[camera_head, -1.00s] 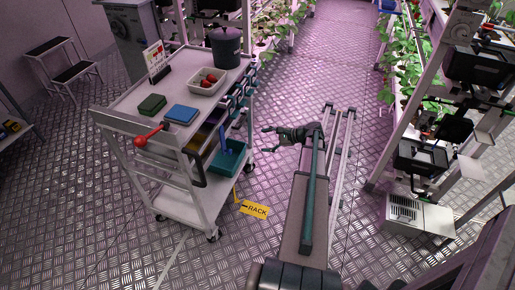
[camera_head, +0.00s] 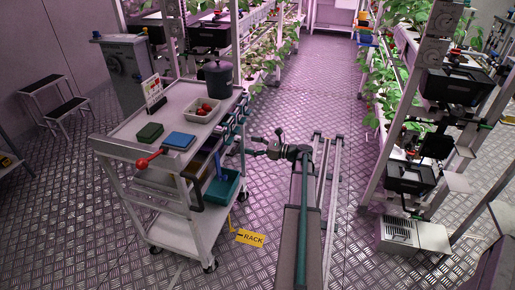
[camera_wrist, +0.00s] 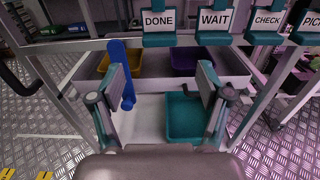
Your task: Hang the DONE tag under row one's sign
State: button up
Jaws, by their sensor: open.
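The DONE tag (camera_wrist: 158,21) hangs at the left of a row of teal-clipped tags on the cart's side, in the upper middle of the wrist view. The WAIT tag (camera_wrist: 214,20), CHECK tag (camera_wrist: 267,20) and a partly cut-off tag hang to its right. My gripper (camera_wrist: 163,85) is open and empty, its fingertips below the DONE and WAIT tags in the picture and apart from them. In the head view my gripper (camera_head: 267,146) is just right of the cart. I cannot make out row one's sign.
The cart (camera_head: 116,150) carries a berry tray (camera_head: 203,112), a dark pot (camera_head: 218,78) and a red-handled item (camera_head: 147,160). A teal bin (camera_wrist: 184,118) and a blue handle (camera_wrist: 118,70) are below the tags. Plant racks (camera_head: 390,120) flank a clear aisle (camera_head: 330,75).

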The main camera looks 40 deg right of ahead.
aim_at(232, 140)
jog(key=x, duration=0.6)
jog(key=shift+w+a+r, duration=0.1)
jog(key=shift+w+a, duration=0.05)
jog(key=shift+w, duration=0.1)
jog(key=shift+x, duration=1.15)
jog(key=c, duration=1)
jog(key=shift+c, duration=0.2)
jog(key=shift+r+p, duration=0.1)
jog(key=shift+p, duration=0.25)
jog(key=shift+r, duration=0.35)
jog(key=shift+r+p, duration=0.5)
jog(key=shift+p, duration=0.15)
